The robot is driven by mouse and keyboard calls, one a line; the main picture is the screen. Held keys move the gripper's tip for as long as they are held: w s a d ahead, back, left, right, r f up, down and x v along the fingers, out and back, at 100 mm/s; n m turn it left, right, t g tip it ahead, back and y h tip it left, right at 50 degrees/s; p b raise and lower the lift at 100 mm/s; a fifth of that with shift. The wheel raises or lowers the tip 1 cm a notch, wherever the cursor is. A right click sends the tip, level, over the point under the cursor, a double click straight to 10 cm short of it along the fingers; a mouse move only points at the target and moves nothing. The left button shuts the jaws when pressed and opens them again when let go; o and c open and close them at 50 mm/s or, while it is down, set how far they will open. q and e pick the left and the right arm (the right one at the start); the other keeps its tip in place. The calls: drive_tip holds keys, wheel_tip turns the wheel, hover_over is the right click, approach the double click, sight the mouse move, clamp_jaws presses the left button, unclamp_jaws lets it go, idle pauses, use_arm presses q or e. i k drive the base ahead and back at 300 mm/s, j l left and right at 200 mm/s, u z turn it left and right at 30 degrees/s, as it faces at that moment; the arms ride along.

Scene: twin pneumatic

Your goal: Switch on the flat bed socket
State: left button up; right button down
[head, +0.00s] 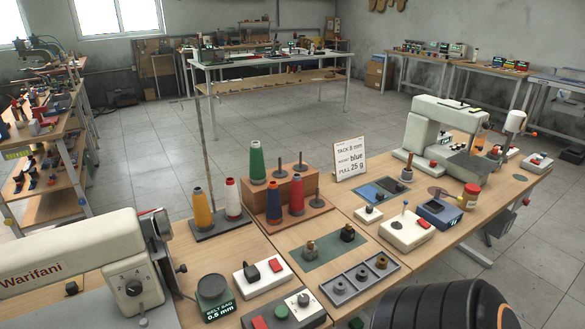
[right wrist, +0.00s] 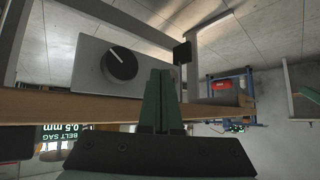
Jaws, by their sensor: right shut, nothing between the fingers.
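A white socket box (head: 262,275) with a black plug and a red rocker switch sits on the near bench, right of the Warifani sewing machine (head: 80,262). Another white box (head: 537,163) with a red rocker lies at the far right, beyond the second sewing machine (head: 445,140). I cannot tell which box is the flat bed socket, nor read the rocker positions. My right gripper (right wrist: 161,75) is shut and empty in the right wrist view. A grey box with a black knob (right wrist: 121,64) shows just left of its fingertips. My left gripper is not in view.
A green-topped belt sag gauge (head: 212,292) stands beside the near socket box; its display also shows in the right wrist view (right wrist: 62,132). Thread cones, including a green one (head: 257,162), stand behind. A grey three-compartment tray (head: 360,277) is to the right. A wooden edge (right wrist: 210,111) lies near my right fingers.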

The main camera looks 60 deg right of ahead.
sight(275, 266)
drive_tip(key=k+l, duration=0.1)
drive_tip(key=l, duration=0.3)
drive_tip(key=k+l, duration=0.15)
drive_tip(key=l, duration=0.25)
drive_tip(key=k+l, duration=0.1)
drive_tip(key=l, duration=0.3)
drive_tip(key=k+l, duration=0.1)
drive_tip(key=l, duration=0.3)
